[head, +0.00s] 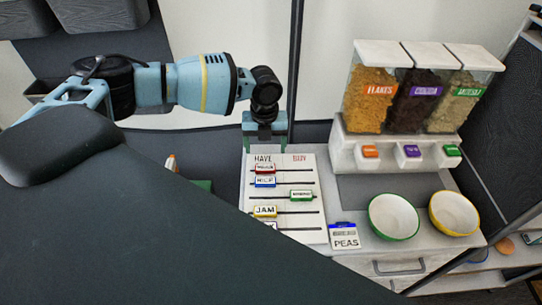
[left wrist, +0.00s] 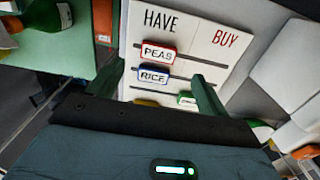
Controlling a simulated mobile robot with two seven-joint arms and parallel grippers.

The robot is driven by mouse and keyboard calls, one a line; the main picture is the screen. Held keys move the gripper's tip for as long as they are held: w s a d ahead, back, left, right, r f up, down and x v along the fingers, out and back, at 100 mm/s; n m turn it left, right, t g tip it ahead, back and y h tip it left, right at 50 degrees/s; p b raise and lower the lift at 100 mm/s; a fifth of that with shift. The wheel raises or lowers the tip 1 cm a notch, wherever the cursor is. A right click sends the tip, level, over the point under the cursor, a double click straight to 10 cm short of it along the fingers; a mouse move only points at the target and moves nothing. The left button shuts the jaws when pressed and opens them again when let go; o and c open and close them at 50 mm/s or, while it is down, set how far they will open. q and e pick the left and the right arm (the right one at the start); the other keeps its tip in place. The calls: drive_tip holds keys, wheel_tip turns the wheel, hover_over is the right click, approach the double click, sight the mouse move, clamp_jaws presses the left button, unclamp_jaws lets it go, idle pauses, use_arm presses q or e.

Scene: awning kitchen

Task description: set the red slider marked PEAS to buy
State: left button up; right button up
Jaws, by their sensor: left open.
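The white board (head: 302,225) has HAVE on its left and BUY on its right, with dark slots across it. The red slider marked PEAS (left wrist: 158,52) sits on the top slot at the HAVE end; it also shows in the head view (head: 264,169). My left gripper (head: 265,134) is above the board's top edge. In the left wrist view its open fingers (left wrist: 158,72) stand apart on either side of the red and blue sliders, with nothing held. My right gripper is not in view.
Below the red slider are a blue RICE slider (left wrist: 153,74), a green slider (head: 301,195) farther right and a yellow JAM slider (head: 265,211). A PEAS card (head: 344,238), two bowls (head: 393,217) (head: 454,213) and a food dispenser (head: 404,155) stand to the right.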

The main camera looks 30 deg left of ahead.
sight(265, 167)
use_arm(q)
drive_tip(key=shift+s+f, duration=0.2)
drive_tip(key=shift+s, duration=0.1)
drive_tip(key=shift+f, duration=3.7)
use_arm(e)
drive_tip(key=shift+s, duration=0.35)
